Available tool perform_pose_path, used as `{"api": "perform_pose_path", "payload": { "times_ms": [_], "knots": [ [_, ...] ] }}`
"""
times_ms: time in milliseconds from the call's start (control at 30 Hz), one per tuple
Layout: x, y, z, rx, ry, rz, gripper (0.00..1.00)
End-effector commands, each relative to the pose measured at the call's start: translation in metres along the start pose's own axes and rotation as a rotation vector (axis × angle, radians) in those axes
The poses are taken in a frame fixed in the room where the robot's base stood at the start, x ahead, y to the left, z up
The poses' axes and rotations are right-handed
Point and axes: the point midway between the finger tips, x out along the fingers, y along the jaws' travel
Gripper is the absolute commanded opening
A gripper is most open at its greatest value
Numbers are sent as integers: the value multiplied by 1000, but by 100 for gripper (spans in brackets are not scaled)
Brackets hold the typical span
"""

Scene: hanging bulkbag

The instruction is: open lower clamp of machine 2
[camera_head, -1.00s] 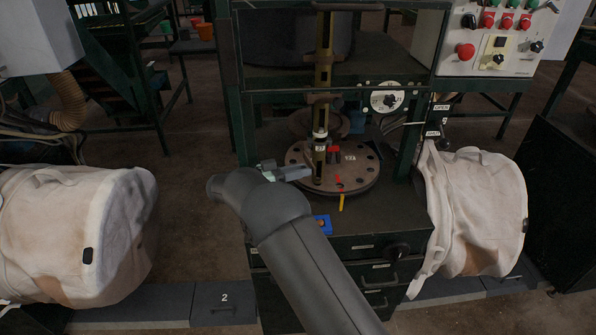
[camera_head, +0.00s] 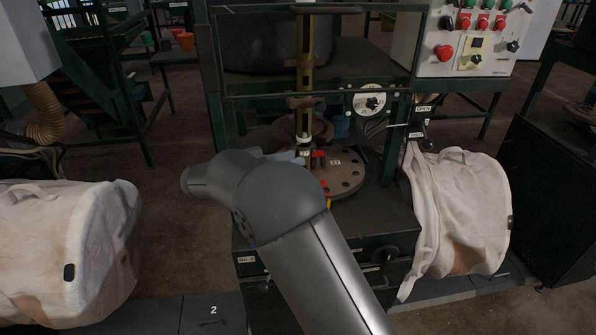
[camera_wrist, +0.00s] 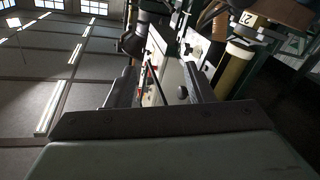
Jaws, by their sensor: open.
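Small red parts (camera_head: 319,158), perhaps of the lower clamp, sit low on the post. My arm covers the front left of the plate, and only a bit of my gripper (camera_head: 292,157) shows left of the post. In the tilted wrist view my gripper (camera_wrist: 162,85) is open with nothing between its fingers. A pale brass-coloured tube (camera_wrist: 233,68) and a "2" tag (camera_wrist: 247,18) are beside the right finger.
A control panel (camera_head: 480,35) with red and green buttons is at upper right. A round white dial (camera_head: 370,100) is on the frame behind the plate. White bulk bags lie at left (camera_head: 65,250) and right (camera_head: 465,210). Dark frame posts stand around the plate.

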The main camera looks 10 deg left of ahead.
Motion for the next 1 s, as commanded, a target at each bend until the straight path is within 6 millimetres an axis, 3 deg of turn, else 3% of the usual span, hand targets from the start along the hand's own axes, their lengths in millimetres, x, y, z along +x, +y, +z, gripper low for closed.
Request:
{"api": "perform_pose_path", "payload": {
  "times_ms": [200,400,600,833,867,1000],
  "knots": [
    [-5,53,-5,1,0,-2,48],
    [-8,85,-9,1,0,-1,48],
    [-9,97,-10,-1,0,0,48],
    [-9,98,-10,-1,0,0,48],
    [-9,98,-10,-1,0,0,45],
    [0,84,-5,8,-9,-36,6]
  ]
}}
